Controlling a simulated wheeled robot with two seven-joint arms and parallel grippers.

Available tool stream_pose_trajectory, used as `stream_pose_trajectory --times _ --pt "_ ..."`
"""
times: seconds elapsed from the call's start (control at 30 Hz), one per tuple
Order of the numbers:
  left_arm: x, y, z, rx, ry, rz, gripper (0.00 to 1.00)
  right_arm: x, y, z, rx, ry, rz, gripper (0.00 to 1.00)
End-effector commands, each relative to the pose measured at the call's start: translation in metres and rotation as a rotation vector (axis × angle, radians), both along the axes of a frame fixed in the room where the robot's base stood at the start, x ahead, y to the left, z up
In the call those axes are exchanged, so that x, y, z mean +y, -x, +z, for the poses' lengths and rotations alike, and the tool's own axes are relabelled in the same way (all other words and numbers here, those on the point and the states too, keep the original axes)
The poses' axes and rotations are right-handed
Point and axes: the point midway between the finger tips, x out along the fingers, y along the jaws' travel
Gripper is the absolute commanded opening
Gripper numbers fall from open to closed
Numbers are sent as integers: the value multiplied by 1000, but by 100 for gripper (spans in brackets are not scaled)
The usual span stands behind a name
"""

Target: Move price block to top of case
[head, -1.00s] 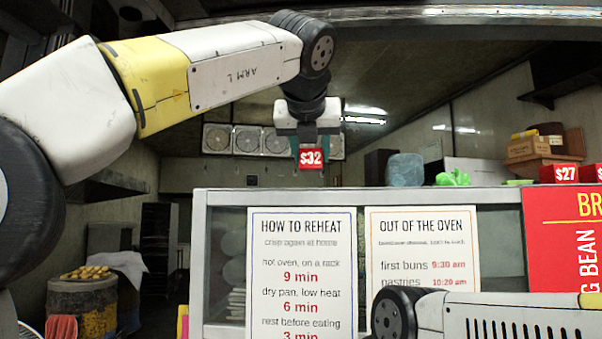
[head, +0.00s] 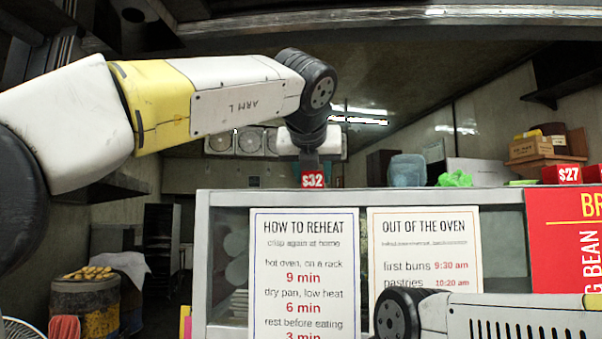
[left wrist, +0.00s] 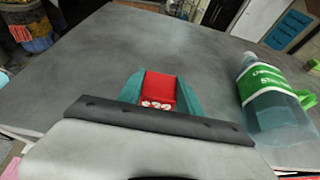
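The red price block (head: 312,180) reads "$32" and shows just above the front top edge of the glass case (head: 420,197). My left gripper (head: 311,163) points down at it from above. In the left wrist view, the block (left wrist: 158,90) sits between the two teal fingers of the left gripper (left wrist: 160,92), which are closed on its sides. The grey top of the case (left wrist: 130,50) spreads out beneath it. I cannot tell whether the block touches the top. My right arm crosses the lower right of the head view; its gripper is out of frame.
A "$27" block (head: 568,174), a blue translucent container (head: 407,170) and a green crumpled item (head: 455,179) show farther right.

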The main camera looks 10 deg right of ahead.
Motion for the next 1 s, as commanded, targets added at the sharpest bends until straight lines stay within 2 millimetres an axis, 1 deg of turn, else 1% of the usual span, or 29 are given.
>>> stream_pose_trajectory --times 0.03,0.1,0.37,0.5,0.57,0.67,0.9,1.0 --pt "0 0 0 0 0 0 51 0 0 0 0 0 0 36" --pt "0 0 0 0 0 0 63 0 0 0 0 0 0 36" --pt "0 0 0 1 0 0 63 0 0 0 0 0 0 36" --pt "1 3 4 0 0 -1 63 0 0 0 0 0 0 36" --pt "3 9 7 -1 1 -2 63 0 0 0 0 0 0 36" --pt "7 26 14 -2 3 -2 63 0 0 0 0 0 0 36" --pt "21 72 34 -1 3 -2 63 0 0 0 0 0 0 36" --pt "25 87 40 0 2 -1 63 0 0 0 0 0 0 36"
